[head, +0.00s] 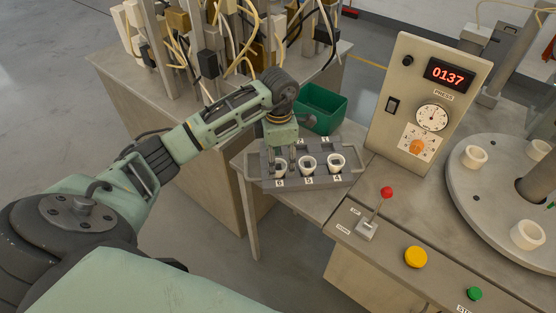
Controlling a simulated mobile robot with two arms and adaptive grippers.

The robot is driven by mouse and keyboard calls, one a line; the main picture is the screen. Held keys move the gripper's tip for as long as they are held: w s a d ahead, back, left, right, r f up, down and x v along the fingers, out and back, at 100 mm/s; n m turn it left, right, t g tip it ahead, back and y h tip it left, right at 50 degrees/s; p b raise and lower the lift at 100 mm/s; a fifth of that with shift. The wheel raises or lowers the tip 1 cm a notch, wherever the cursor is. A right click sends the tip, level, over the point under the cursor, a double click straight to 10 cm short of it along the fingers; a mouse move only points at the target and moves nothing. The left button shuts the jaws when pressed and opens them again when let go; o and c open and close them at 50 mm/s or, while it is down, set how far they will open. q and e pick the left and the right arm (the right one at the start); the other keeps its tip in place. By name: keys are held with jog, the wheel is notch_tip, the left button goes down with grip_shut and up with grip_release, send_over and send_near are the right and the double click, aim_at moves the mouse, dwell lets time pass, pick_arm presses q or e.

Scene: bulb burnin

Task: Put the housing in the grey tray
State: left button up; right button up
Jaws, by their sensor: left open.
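The grey tray (323,181) stands on a small side table, with numbered labels along its edges. The gripper and wrist hide part of the tray's back left. My right gripper is not in view.
A green bin (322,108) stands behind the tray. To the right are a press panel (425,100) reading 0137, a red-knobbed lever (386,193), a yellow button (416,257) and a round turntable (490,205) carrying several white housings. A bench with cables (215,50) stands behind my left arm.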

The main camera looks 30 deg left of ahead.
pick_arm(q)
notch_tip(320, 180, up, 11)
jog(key=b, duration=0.2)
jog(key=shift+r, duration=0.15)
jog(key=shift+d, duration=0.1)
dwell(0.3)
